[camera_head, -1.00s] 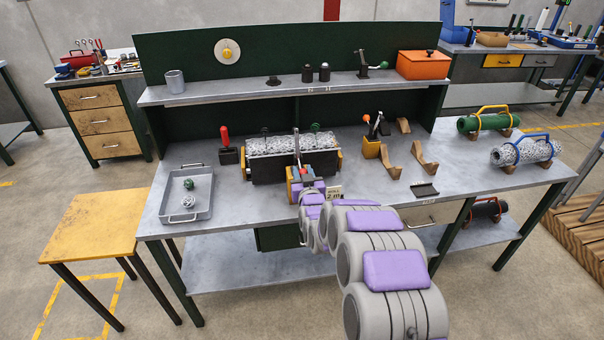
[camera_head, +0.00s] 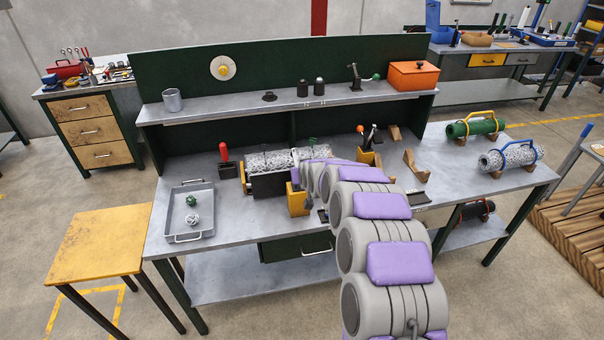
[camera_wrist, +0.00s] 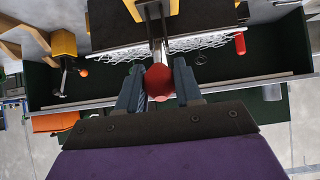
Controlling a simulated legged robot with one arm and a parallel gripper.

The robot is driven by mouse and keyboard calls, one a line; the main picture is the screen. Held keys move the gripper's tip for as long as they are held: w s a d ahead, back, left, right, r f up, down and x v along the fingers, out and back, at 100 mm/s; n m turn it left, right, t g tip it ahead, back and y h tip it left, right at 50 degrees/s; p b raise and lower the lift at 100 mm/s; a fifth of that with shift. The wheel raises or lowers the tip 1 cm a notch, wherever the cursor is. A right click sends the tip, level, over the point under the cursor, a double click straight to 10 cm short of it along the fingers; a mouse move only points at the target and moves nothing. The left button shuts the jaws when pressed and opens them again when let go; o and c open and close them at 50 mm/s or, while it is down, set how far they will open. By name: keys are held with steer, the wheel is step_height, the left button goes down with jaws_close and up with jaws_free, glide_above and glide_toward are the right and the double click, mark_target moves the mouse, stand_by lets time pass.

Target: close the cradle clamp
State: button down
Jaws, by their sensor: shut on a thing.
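The cradle (camera_head: 268,186) is a dark block on the bench with a grey-white mesh roll (camera_head: 270,161) lying along it. A yellow bracket (camera_head: 297,204) stands at its front. In the head view my arm covers the cradle's right part and hides my gripper and the clamp lever's end. In the wrist view, a metal clamp lever (camera_wrist: 158,48) ends in a red knob (camera_wrist: 158,83). My gripper (camera_wrist: 158,77) has its two dark fingers on either side of the knob and is shut on it. The clamp's seating on the roll is hidden.
A red-handled tool (camera_head: 224,158) stands left of the cradle, and a grey tray (camera_head: 205,225) lies at the front left. A yellow holder (camera_head: 370,159) and wooden cradles (camera_head: 417,170) stand to the right. The shelf (camera_head: 240,108) runs behind.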

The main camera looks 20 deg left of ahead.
steer(key=shift+w+a+r+g+h+p, duration=0.45)
steer(key=shift+w+r+g+h+p, duration=0.25)
steer(key=shift+g+p, duration=0.25)
steer(key=shift+w+a+r+g+h+p, duration=0.35)
steer(key=shift+w+g+h+p, duration=0.2)
steer(key=shift+g+p, duration=0.5)
steer(key=shift+p, duration=0.3)
steer(key=shift+w+a, duration=0.1)
steer(key=shift+w, duration=0.05)
steer(key=shift+p, duration=0.3)
steer(key=shift+w+a+r+p, duration=0.1)
steer(key=shift+w+r+p, duration=0.25)
steer(key=shift+p, duration=0.25)
steer(key=shift+w+a+p, duration=0.1)
steer(key=shift+a+p, duration=0.1)
steer(key=shift+p, duration=0.1)
steer(key=shift+w+r, duration=0.1)
steer(key=shift+r, duration=0.15)
